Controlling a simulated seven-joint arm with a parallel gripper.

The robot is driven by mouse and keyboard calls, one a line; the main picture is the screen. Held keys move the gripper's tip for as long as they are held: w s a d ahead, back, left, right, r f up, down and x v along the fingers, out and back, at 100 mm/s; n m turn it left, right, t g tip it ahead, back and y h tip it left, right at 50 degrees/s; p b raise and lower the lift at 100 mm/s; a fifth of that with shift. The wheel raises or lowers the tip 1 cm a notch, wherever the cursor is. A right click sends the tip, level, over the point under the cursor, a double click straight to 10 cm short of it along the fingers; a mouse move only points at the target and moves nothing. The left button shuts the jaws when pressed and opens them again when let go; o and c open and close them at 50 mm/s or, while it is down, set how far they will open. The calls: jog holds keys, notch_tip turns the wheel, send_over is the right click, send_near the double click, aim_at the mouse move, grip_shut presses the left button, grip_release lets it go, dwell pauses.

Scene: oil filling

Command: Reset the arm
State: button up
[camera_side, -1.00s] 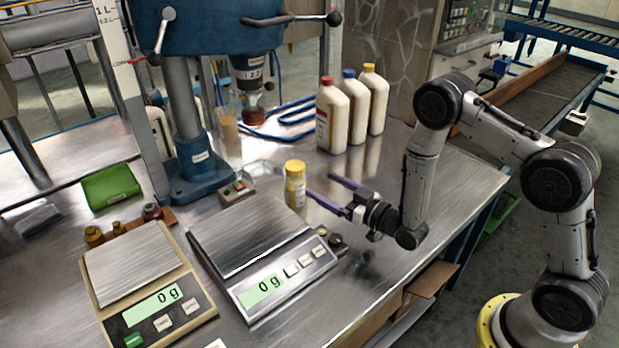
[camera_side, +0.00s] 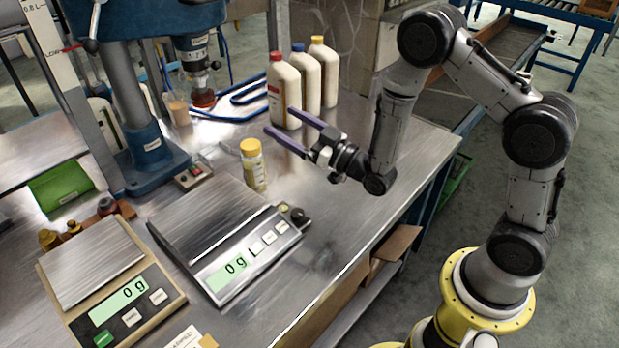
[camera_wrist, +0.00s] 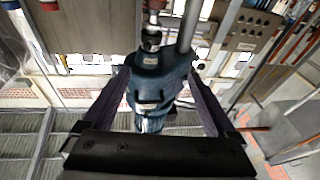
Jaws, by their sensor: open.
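My gripper (camera_side: 278,121) is open and empty in the side view, its two purple fingers pointing to the left and up above the metal bench. It appears raised above the yellow-capped bottle (camera_side: 253,168), which stands upright on the bench, and apart from it. In the wrist view the fingers of my gripper (camera_wrist: 160,80) are spread, with nothing between them but the distant blue machine.
Two scales reading 0 g, a silver one (camera_side: 203,222) and a beige one (camera_side: 92,268), sit at the front left. Large capped bottles (camera_side: 284,98) stand behind my gripper. A blue press (camera_side: 150,152) stands at the left. The bench right of the silver scale is mostly clear.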

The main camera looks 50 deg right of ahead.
notch_tip(320, 180, up, 15)
jog(key=s+d+r+g+h, duration=0.2)
jog(key=s+r+h, duration=0.1)
jog(key=s+r, duration=0.35)
jog(key=s+f+m+g, duration=0.1)
jog(key=s+f+g, duration=0.5)
jog(key=s, duration=0.6)
jog(key=s+f+m+g, duration=0.1)
jog(key=s+f+g, duration=0.5)
jog(key=s+f, duration=0.3)
jog(key=s, duration=0.4)
jog(key=shift+d+f+m+g+h, duration=0.15)
jog(key=shift+d+m+g+h, duration=0.15)
jog(key=shift+d, duration=0.05)
